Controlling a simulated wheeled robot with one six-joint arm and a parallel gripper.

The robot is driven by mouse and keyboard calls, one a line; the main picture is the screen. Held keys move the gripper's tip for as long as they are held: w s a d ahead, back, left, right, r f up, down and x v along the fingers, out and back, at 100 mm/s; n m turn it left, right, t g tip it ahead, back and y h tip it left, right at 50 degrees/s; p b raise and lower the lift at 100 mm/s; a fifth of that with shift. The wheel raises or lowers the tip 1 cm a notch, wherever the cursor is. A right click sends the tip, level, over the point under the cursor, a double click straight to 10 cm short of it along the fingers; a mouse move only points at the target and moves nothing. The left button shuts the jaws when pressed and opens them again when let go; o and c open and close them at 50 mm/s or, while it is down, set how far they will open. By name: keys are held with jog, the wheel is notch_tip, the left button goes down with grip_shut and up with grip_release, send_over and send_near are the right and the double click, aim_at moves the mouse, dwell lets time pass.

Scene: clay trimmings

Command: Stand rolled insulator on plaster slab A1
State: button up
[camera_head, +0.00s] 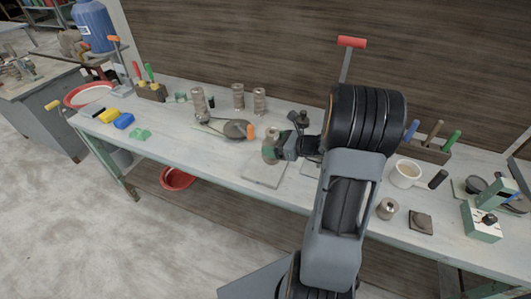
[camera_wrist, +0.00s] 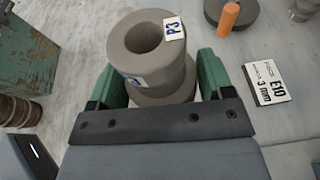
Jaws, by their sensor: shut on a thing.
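My gripper (camera_head: 273,152) is shut on a grey-brown ribbed insulator (camera_head: 269,140) with a hole through its top. In the wrist view my gripper (camera_wrist: 160,68) has a green finger on each side of the insulator (camera_wrist: 128,45), which carries tags, one reading P3. The insulator looks upright. In the head view it appears over or just behind a pale square slab (camera_head: 262,178) on the bench; I cannot tell whether its base touches. A second pale slab (camera_head: 308,169) is partly hidden by my arm. No A1 marking is readable.
Several similar insulators (camera_head: 238,97) stand at the back of the bench. A dark round disc (camera_head: 236,129) lies left of my gripper.

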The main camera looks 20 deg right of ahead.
jog(key=w+f, duration=0.1)
jog(key=f, duration=0.1)
jog(key=w+f+p, duration=0.1)
jog(key=w+f, duration=0.1)
jog(key=f, duration=0.1)
jog(key=w+f, duration=0.2)
jog(key=shift+w+a+f, duration=0.1)
jog(key=shift+a+f, duration=0.15)
jog(key=shift+f+p, duration=0.35)
jog(key=shift+f, duration=0.4)
jog(key=shift+f, duration=0.1)
jog(key=o, duration=1.3)
